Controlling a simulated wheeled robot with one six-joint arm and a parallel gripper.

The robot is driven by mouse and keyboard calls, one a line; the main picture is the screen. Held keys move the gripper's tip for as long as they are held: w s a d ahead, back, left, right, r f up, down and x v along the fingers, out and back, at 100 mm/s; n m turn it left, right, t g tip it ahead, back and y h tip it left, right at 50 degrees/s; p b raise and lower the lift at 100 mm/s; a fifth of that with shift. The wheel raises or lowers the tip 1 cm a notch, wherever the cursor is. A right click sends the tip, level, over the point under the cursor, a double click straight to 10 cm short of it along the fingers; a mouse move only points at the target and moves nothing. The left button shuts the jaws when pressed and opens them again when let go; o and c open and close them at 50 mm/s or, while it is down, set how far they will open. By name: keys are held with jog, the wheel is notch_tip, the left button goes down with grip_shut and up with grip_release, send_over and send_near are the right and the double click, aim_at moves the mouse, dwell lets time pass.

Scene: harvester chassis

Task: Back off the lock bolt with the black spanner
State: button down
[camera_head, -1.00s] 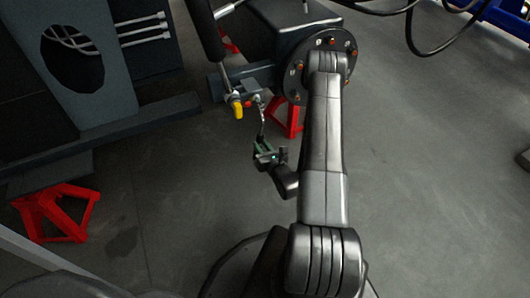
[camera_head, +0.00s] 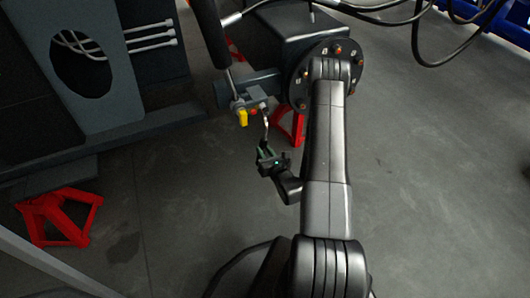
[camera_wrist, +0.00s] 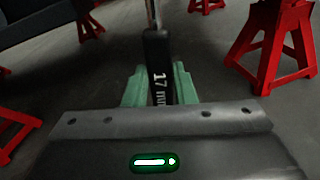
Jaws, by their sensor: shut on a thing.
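The black spanner (camera_wrist: 157,66) has a dark handle with white lettering that reads about "17 mm" in the wrist view. My gripper (camera_wrist: 159,88) is shut on this handle, with a green finger on each side. In the head view my gripper (camera_head: 270,158) is below the dark bracket, and the bright shaft of the spanner (camera_head: 266,124) runs up from it to the bracket.
A dark cylinder (camera_head: 209,32) with a rod stands above the bracket. A round flange (camera_head: 301,72) with bolts is close beside my arm. Red stands are at lower left (camera_head: 62,214) and behind the spanner (camera_wrist: 270,48). Cables hang at upper right. Floor at right is clear.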

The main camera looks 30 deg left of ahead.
jog(key=shift+w+a, duration=0.7)
jog(key=shift+a, duration=0.1)
jog(key=shift+b, duration=0.3)
jog(key=w+d+n+b, duration=0.1)
jog(key=w+d+n, duration=0.1)
jog(key=shift+w+d+f+b, duration=0.1)
jog(key=shift+w+b, duration=0.25)
dwell(0.4)
jog(key=w+d+n, duration=0.1)
jog(key=w+d+n+b, duration=0.1)
jog(key=shift+w+r+n+b, duration=0.3)
dwell(0.4)
